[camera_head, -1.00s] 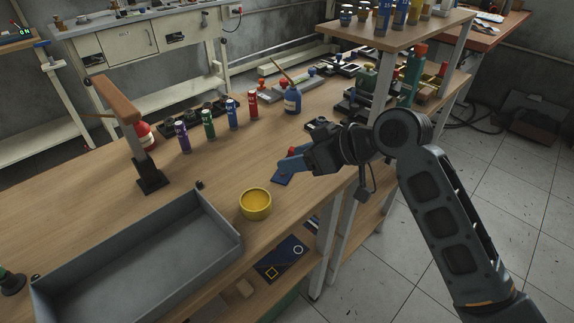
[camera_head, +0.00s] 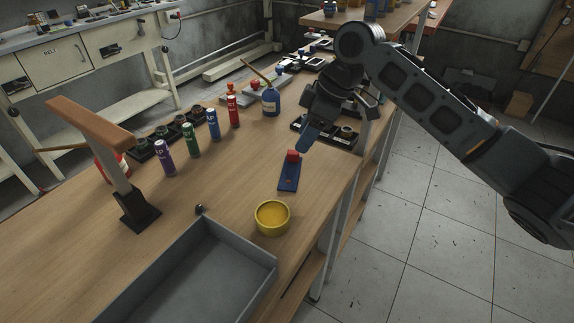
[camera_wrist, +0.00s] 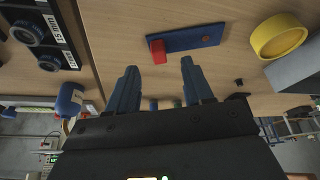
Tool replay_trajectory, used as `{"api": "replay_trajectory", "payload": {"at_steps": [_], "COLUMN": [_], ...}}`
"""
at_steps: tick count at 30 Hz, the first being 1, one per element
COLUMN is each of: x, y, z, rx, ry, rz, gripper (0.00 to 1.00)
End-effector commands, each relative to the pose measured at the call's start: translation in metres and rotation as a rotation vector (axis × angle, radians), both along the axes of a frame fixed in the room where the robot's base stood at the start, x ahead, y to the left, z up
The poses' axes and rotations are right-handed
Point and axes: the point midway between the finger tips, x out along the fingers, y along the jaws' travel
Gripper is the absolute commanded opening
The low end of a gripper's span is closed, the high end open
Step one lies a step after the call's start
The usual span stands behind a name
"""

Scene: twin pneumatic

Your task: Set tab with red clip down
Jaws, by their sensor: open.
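The blue tab (camera_head: 289,178) lies flat on the wooden bench, with its red clip (camera_head: 293,155) at the end nearer my gripper. In the wrist view the blue tab (camera_wrist: 203,35) and the red clip (camera_wrist: 158,51) show just beyond my fingertips. My gripper (camera_head: 304,146) is open and empty above the bench, close to the clip end. In the wrist view a gap shows between its two blue fingers (camera_wrist: 159,70), with nothing between them. The tab appears apart from the fingers.
A yellow bowl (camera_head: 273,217) and a grey tray (camera_head: 268,262) stand in front of the tab. A blue bottle (camera_head: 271,100), several coloured cylinders such as the red one (camera_head: 233,110), and a labelled black holder (camera_head: 343,132) stand behind. Bench left of the tab is clear.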

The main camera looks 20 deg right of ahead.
Motion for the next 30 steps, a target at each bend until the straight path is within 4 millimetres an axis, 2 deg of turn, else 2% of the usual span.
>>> {"api": "replay_trajectory", "payload": {"at_steps": [12,20,30], "x": [0.013,0.013,0.013], "y": [0.018,0.019,0.019], "z": [-0.045,-0.047,-0.047], "rx": [0.0,0.0,0.001], "ry": [0.002,0.0,0.0], "rz": [-0.001,-0.001,-0.001], "gripper": [0.51,0.51,0.19]}}
